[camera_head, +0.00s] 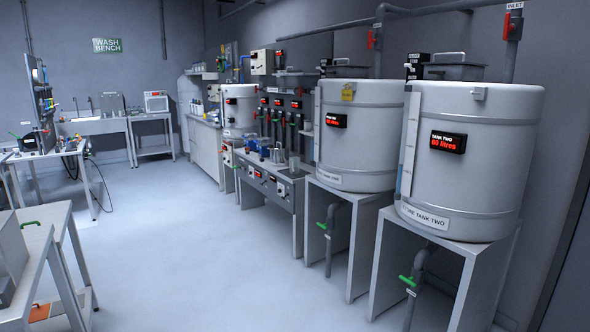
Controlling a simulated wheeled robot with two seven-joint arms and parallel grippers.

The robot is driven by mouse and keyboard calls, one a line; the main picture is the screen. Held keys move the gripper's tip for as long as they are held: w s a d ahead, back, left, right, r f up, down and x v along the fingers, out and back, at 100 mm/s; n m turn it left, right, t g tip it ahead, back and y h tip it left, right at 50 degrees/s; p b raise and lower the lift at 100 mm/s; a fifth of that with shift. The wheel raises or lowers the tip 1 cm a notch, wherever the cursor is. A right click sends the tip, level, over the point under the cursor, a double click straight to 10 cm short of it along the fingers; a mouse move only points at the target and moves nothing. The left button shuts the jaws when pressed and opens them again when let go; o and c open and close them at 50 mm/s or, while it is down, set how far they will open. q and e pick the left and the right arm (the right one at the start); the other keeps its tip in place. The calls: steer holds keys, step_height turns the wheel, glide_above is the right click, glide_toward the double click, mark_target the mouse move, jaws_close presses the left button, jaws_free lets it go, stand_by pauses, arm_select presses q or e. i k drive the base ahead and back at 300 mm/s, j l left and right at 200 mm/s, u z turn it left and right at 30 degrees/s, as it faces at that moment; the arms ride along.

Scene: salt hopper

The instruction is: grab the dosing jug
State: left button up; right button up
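I cannot pick out the dosing jug for certain. Several small vessels stand on the grey bench (257,178) along the right wall, too small to tell apart well. Among them are a clear or grey upright vessel (294,164) at the bench's right end and a blue item (264,143) further back. Neither of my grippers is in view.
Store tank two (475,185) and another big tank (362,150) stand on grey stands at the right, with green-handled valves (407,281) jutting out below. A metal table (38,262) fills the lower left. The floor (190,255) between is clear.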

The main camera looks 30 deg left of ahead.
mark_target(294, 161)
steer(key=i+j+u, duration=0.2)
steer(key=i, duration=0.2)
steer(key=i+u, duration=0.2)
steer(key=i, duration=0.15)
steer(key=i+j+u, duration=0.25)
steer(key=i, duration=0.4)
steer(key=i+u, duration=0.3)
steer(key=i, duration=0.4)
steer(key=i+l+u, duration=0.1)
steer(key=i+u, duration=0.15)
steer(key=i, duration=0.4)
steer(key=i+l+u, duration=0.25)
steer(key=i, duration=0.4)
steer(key=i+j, duration=0.1)
steer(key=i, duration=0.5)
steer(key=i+j, duration=0.1)
steer(key=i, duration=0.5)
